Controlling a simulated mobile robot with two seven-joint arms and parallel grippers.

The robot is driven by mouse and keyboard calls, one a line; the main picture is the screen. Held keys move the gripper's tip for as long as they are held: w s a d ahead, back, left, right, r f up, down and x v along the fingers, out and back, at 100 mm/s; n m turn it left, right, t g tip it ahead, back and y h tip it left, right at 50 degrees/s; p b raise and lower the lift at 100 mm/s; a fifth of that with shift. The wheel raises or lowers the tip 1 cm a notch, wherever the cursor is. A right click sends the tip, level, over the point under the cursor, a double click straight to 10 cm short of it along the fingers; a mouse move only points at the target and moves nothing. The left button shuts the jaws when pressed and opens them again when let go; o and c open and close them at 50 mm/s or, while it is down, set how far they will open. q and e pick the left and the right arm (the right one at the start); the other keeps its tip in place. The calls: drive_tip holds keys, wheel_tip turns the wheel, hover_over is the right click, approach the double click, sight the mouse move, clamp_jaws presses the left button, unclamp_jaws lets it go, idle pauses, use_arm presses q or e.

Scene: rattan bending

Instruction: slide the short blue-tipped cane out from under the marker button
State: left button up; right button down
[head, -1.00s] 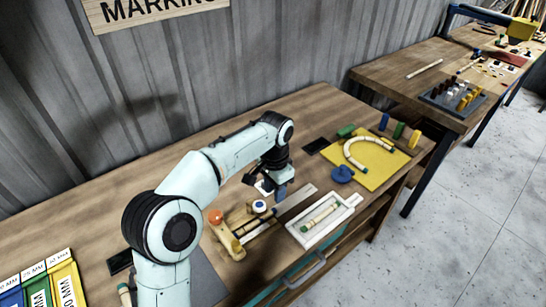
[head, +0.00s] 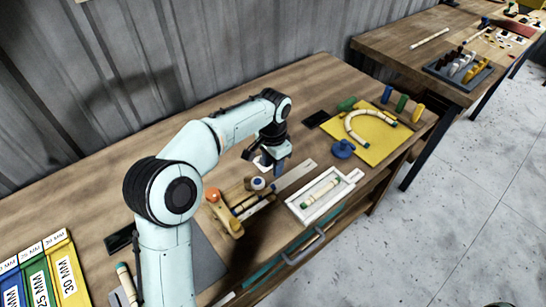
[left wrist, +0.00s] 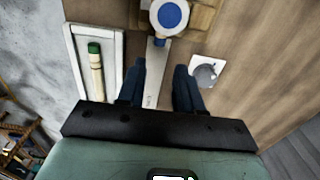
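The marker button (head: 258,183), white with a blue top, stands on the wooden marking jig (head: 225,214). It also shows at the top of the left wrist view (left wrist: 169,15). Thin canes lie along the jig beside a metal ruler (head: 296,175); the short blue-tipped cane cannot be told apart clearly, and whatever lies under the button is hidden. My left gripper (head: 279,168) is above the ruler, just right of the button. In the left wrist view its dark blue fingers (left wrist: 160,85) are apart with nothing held between them. My right gripper is not in view.
A white tray (head: 293,206) with a green-tipped cane is right of the jig. Beyond it are a blue knob (head: 342,149) and a yellow board (head: 395,151) with a bent cane. An orange knob (head: 212,194) stands on the jig's left end. Bare wood lies behind the jig.

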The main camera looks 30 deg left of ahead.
sight(273, 185)
use_arm(q)
wheel_tip(273, 185, down, 10)
drive_tip(key=shift+r+b, duration=0.2)
drive_tip(key=shift+b, duration=0.3)
clamp_jaws()
